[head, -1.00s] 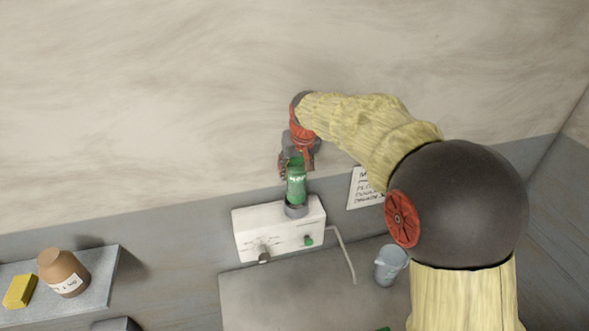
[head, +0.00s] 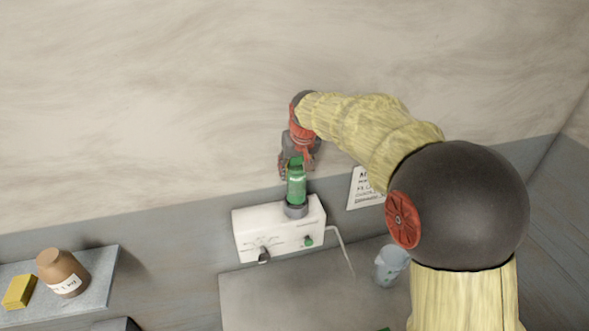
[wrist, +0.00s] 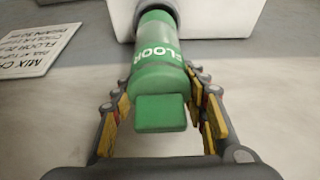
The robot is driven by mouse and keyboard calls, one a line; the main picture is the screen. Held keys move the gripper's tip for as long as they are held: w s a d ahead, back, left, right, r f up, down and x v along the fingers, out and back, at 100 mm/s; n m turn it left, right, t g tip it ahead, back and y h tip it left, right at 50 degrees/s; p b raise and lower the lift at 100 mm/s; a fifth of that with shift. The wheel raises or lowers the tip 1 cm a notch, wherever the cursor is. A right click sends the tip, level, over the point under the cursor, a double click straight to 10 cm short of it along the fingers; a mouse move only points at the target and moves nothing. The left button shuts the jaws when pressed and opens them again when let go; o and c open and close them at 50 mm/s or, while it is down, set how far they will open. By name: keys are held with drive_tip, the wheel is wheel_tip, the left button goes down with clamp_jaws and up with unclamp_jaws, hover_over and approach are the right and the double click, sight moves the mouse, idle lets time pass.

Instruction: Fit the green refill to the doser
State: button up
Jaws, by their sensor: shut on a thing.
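The green refill (head: 296,186) stands upright at the grey socket (head: 296,210) on top of the white doser (head: 262,237). In the wrist view the refill (wrist: 160,62), lettered "FLOOR", points its far end into the grey collar of the doser (wrist: 215,18). Whether it is fully seated cannot be told. My gripper (head: 297,166) is at the refill's upper end. In the wrist view the fingers of my gripper (wrist: 160,108) lie on both sides of the refill, shut on it, with a green block-shaped end facing the camera.
A paper notice (head: 366,188) hangs on the wall right of the doser. A thin pipe (head: 342,250) runs down from the doser, with a grey-blue jug (head: 391,264) to its right. A shelf (head: 97,282) at left holds a brown bottle (head: 62,272) and yellow block (head: 20,291).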

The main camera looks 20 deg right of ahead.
sight(298, 168)
drive_tip(key=shift+f+b, duration=1.9)
drive_tip(key=shift+f, duration=0.8)
idle(0.5)
drive_tip(key=o, duration=1.4)
drive_tip(key=shift+r, duration=0.1)
drive_tip(key=v, duration=1.1)
drive_tip(key=shift+s+r, duration=0.15)
drive_tip(key=shift+r, duration=0.25)
